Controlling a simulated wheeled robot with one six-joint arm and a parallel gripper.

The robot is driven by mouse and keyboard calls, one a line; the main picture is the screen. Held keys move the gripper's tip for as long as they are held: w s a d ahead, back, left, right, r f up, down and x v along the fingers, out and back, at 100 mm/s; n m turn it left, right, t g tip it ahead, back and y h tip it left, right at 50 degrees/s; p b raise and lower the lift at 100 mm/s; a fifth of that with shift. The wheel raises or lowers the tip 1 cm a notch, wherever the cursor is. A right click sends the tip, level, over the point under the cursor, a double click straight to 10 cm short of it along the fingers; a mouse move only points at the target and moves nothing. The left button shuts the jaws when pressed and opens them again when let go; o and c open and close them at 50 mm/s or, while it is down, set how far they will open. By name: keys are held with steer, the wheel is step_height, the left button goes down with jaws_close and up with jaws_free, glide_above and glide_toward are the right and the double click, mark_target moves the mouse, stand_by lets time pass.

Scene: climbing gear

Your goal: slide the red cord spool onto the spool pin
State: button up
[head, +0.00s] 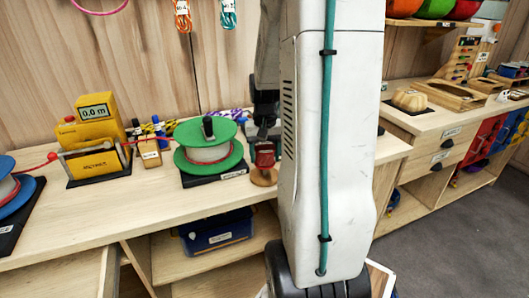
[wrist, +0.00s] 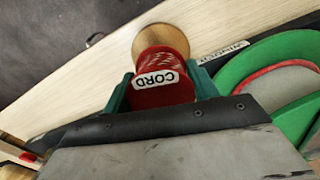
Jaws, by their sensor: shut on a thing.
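The red cord spool (wrist: 165,62) has a white CORD label and stands between the two teal fingers of my gripper (wrist: 162,90) in the wrist view. My gripper is shut on it. In the head view the spool (head: 264,155) is upright at the bench's front, right of the green reel, below my dark gripper (head: 265,140). A round wooden disc (head: 264,178) shows at its lower end. I cannot tell whether this belongs to the spool or is a separate base. I cannot make out the spool pin in either view.
The green reel (head: 186,155), with a dark upright knob, stands close left on a black base. A yellow meter box (head: 95,158) and blue reel (head: 12,200) are farther left. Bare bench top (head: 120,205) lies in front. My arm hides the bench's right part.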

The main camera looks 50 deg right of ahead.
steer(key=shift+f, duration=0.65)
steer(key=shift+f, duration=0.1)
steer(key=o, duration=1.1)
step_height(320, 180, up, 8)
steer(key=shift+f, duration=0.1)
